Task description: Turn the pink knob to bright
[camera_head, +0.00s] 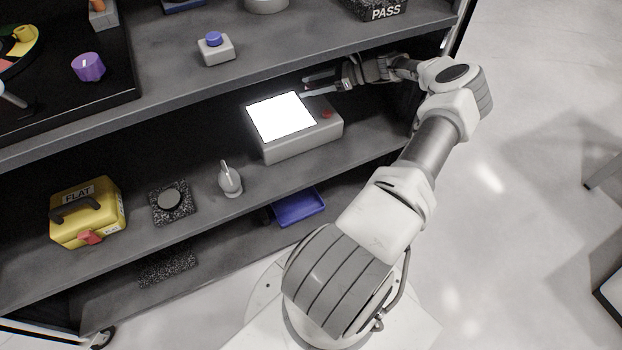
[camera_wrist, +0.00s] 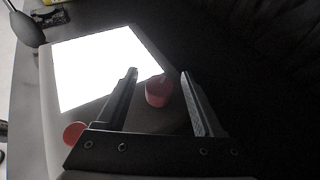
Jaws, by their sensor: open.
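The pink knob (camera_wrist: 158,93) stands on the grey box (camera_wrist: 57,135), beside the bright white panel (camera_wrist: 95,65). In the wrist view it shows between the two fingers of my gripper (camera_wrist: 159,74), closer to the left finger; I cannot tell whether either touches it. My gripper is open. In the head view my gripper (camera_head: 304,87) reaches in from the right over the back of the box (camera_head: 300,146), whose panel (camera_head: 281,117) glows white. I cannot make out the pink knob there.
A red button (camera_head: 327,114) sits at the box's front right and shows in the wrist view (camera_wrist: 74,132). The upper shelf (camera_head: 170,85) overhangs behind. A grey lever-topped object (camera_head: 230,180), dark disc (camera_head: 171,199) and yellow case (camera_head: 88,213) stand leftward on the same shelf.

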